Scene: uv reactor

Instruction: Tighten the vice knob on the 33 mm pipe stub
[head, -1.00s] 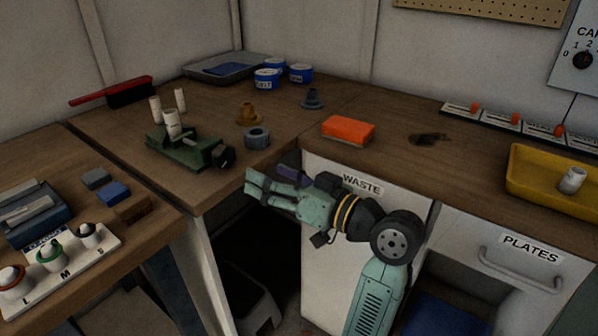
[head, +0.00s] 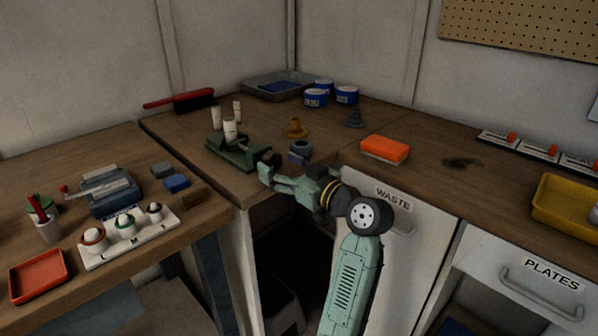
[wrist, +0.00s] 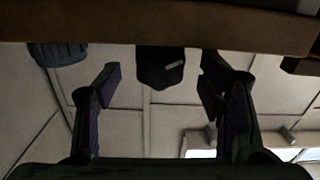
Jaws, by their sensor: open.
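The green vice (head: 232,153) stands on the corner bench near its front edge, with a white pipe stub (head: 230,128) upright at it. Whether the jaws touch the stub is too small to tell. The vice's black knob (head: 276,160) faces the bench's front edge. In the wrist view the dark knob (wrist: 160,68) has a pale mark and appears between my fingers, beyond their tips. My gripper (head: 264,176) is open and empty, just in front of the knob. It also shows in the wrist view (wrist: 162,88), one finger on each side.
A grey ring-shaped part (head: 301,149) stands close to the right of the knob. Two more white stubs (head: 216,118) stand behind the vice. A brown flanged part (head: 295,128) and an orange block (head: 385,149) are farther right. The bench edge (wrist: 150,30) crosses the wrist view's top.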

